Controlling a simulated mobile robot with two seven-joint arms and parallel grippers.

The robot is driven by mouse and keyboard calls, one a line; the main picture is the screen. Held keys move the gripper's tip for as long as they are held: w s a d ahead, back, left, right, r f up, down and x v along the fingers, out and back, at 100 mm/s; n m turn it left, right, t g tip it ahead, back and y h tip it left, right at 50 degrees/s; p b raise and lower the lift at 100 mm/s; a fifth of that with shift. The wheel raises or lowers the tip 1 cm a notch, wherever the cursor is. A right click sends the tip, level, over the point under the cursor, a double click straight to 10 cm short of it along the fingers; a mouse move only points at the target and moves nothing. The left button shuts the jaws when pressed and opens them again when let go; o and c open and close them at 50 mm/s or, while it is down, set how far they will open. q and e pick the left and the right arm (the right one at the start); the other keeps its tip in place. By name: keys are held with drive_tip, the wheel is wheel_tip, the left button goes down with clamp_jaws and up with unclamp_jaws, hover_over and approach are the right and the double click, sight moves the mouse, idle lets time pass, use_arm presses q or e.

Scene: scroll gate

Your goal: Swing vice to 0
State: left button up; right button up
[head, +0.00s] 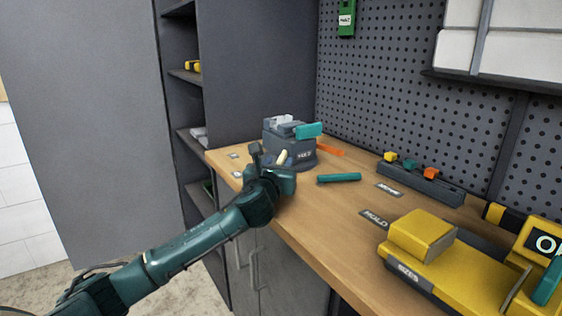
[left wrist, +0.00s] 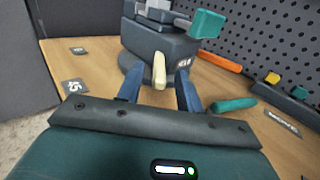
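The vice (head: 291,143) is a dark grey block on a round base at the far left end of the bench. It has light jaws on top and a teal block at its right. A cream lever (head: 282,157) sticks out of its front; the lever also shows in the left wrist view (left wrist: 159,70). My left gripper (left wrist: 158,91) is open at the vice's front, its blue fingers apart on either side of the lever, with gaps visible. A small angle plate reading 45 (left wrist: 73,87) lies left of the vice, with another plate (left wrist: 78,50) farther back. My right gripper is not in view.
An orange bar (head: 329,150) and a teal bar (head: 339,178) lie right of the vice. A dark rack with coloured blocks (head: 423,184) and a yellow machine (head: 440,262) stand farther right. A pegboard wall (head: 400,80) rises behind.

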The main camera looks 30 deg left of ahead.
sight(281, 158)
use_arm(q)
drive_tip(key=shift+x, duration=1.75)
drive_tip(key=shift+c, duration=0.3)
clamp_jaws()
